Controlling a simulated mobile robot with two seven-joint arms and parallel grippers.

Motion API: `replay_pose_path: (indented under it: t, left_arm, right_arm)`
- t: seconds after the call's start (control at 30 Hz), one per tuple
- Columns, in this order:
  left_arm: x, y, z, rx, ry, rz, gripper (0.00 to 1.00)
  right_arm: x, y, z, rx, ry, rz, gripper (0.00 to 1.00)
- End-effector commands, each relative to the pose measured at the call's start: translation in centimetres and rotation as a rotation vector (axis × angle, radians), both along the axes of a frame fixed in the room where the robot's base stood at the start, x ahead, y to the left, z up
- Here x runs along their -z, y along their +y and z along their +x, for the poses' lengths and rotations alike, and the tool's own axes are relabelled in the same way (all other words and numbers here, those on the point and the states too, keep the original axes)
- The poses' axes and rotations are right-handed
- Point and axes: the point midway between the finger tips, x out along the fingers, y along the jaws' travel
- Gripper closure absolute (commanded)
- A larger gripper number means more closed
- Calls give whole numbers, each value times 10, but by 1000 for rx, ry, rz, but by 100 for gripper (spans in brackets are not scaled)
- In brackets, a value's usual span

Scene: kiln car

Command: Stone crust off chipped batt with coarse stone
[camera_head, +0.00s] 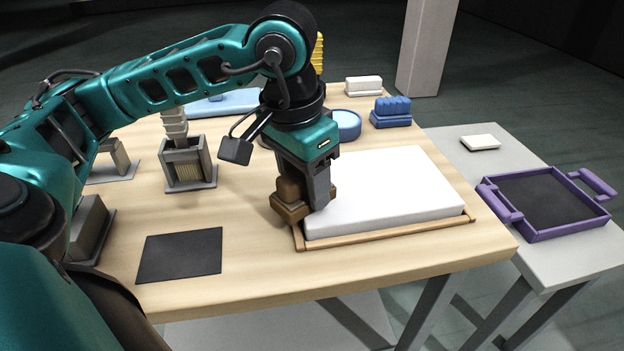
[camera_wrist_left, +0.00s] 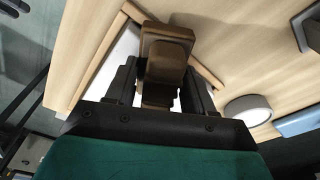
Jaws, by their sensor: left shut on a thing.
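The batt (camera_head: 390,190) is a thick white slab lying in a low wooden frame (camera_head: 390,234) on the table. No crust or chip can be made out on it. My left gripper (camera_head: 305,190) is shut on a brown block with a rounded grip, which looks like the coarse stone (camera_head: 288,210). The stone is at the batt's left end, over the frame's corner; I cannot tell whether it touches the batt. In the left wrist view the stone (camera_wrist_left: 168,50) sits between the fingers and hides part of the slab. My right gripper is not in view.
A dark mat (camera_head: 180,255) lies at the front left. A grey holder (camera_head: 190,180) stands behind it. A round blue-rimmed dish (camera_head: 346,124), a blue brush (camera_head: 391,110) and a white block (camera_head: 363,85) are at the back. A purple-rimmed tray (camera_head: 550,233) is on the grey side table.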

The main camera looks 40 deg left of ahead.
Motion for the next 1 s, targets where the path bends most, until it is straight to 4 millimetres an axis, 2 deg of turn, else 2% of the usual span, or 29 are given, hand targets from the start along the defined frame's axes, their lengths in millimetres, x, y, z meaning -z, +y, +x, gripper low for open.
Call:
replay_pose_path:
  t: [0.27, 1.0]
  left_arm:
    - [-3, 0, 0, 0, 1, 0, 76]
    - [-61, 0, 1, 0, -2, 0, 76]
  right_arm:
    - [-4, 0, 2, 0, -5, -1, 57]
    - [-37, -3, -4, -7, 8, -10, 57]
